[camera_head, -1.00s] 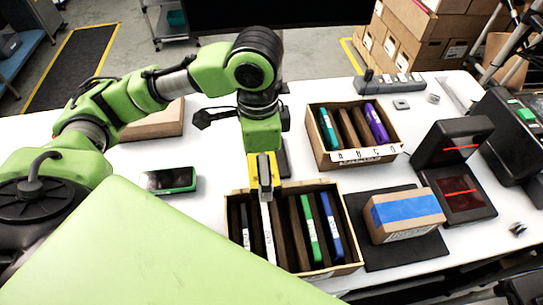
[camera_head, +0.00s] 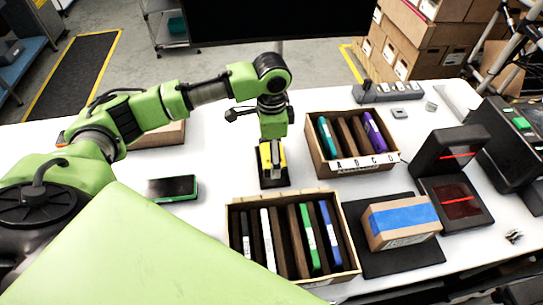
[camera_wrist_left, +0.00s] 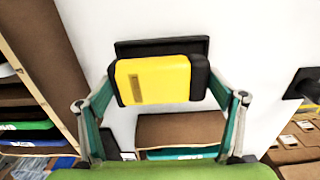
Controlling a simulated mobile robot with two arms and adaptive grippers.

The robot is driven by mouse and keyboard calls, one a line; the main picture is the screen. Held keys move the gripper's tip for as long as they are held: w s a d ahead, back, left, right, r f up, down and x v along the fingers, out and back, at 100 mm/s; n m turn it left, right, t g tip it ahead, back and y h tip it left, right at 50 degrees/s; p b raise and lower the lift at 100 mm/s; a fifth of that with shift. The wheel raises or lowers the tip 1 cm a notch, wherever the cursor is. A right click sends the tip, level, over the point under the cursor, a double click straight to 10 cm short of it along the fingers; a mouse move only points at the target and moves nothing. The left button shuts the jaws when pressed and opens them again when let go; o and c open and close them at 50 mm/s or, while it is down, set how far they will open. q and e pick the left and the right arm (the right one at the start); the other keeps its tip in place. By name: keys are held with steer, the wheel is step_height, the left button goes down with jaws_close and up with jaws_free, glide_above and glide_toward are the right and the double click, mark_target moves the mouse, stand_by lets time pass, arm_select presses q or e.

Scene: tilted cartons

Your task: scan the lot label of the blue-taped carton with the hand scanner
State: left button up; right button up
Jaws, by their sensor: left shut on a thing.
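The blue-taped carton (camera_head: 403,221) sits tilted on a dark mat at the right of the head view. A blue band crosses its top, and a pale label shows low on its front face. My left gripper (camera_head: 274,168) is shut on the yellow and black hand scanner (camera_head: 265,157). The scanner is at a small black stand (camera_head: 274,182); I cannot tell whether it touches it. In the left wrist view the scanner (camera_wrist_left: 153,81) is between the fingers of the gripper (camera_wrist_left: 160,98), with a black plate behind it. My right gripper is not in view.
An open carton of upright folders (camera_head: 294,287) stands in front of the stand, and another (camera_head: 360,168) behind to the right. A black scanner unit with red lines (camera_head: 455,200) stands far right. A green-edged handheld device (camera_head: 172,188) lies left on the white table.

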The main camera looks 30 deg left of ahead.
arm_select(q)
steer(key=f+p, duration=0.2)
steer(key=shift+w+a+f+p, duration=0.1)
steer(key=shift+w+f+p, duration=0.15)
steer(key=shift+p, duration=0.05)
steer(key=shift+f, duration=0.35)
steer(key=shift+f, duration=0.2)
steer(key=o, duration=1)
